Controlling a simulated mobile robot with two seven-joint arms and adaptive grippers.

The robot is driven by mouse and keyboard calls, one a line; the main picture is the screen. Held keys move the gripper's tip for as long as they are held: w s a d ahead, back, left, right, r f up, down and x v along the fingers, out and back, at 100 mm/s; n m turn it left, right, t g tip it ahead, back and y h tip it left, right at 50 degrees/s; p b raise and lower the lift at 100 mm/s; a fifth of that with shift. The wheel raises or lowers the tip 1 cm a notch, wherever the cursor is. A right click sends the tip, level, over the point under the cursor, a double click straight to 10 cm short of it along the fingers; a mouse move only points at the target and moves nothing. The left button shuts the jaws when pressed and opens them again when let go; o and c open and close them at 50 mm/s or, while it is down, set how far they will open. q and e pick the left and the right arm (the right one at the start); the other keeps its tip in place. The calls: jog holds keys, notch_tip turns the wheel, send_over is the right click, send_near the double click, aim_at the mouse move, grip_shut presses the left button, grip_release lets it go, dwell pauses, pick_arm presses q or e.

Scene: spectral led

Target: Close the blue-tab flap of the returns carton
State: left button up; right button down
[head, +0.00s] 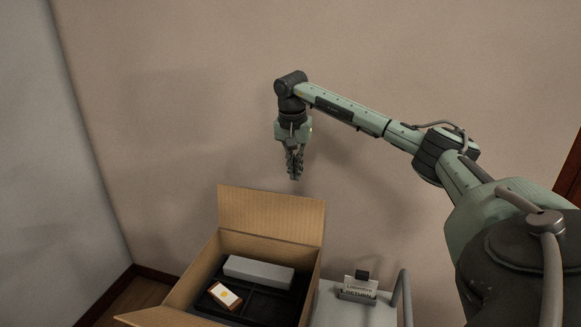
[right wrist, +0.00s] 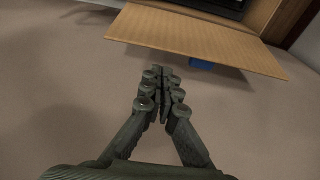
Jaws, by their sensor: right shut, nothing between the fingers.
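The returns carton (head: 312,268) is an open brown cardboard box at the bottom of the head view. Its far flap (head: 270,215) stands up, leaning away from the opening. In the right wrist view this flap (right wrist: 195,38) spreads across the top, with a blue tab (right wrist: 202,64) showing under its edge. My right gripper (head: 296,177) is above and behind the flap, fingers pointing down, shut and empty. The wrist view shows its closed fingers (right wrist: 162,72) just short of the flap's edge, apart from it in the picture. My left gripper is not in view.
Inside the carton are a grey box (head: 259,272), a small orange-and-white packet (head: 224,295) and a dark divided insert (head: 262,304). Another flap (head: 160,317) spreads out at the near left. A sign (head: 358,288) stands on a pale surface at right. A wall rises behind.

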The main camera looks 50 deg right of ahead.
jog(key=f, duration=0.6)
jog(key=shift+w+d, duration=0.25)
jog(key=shift+d, duration=0.1)
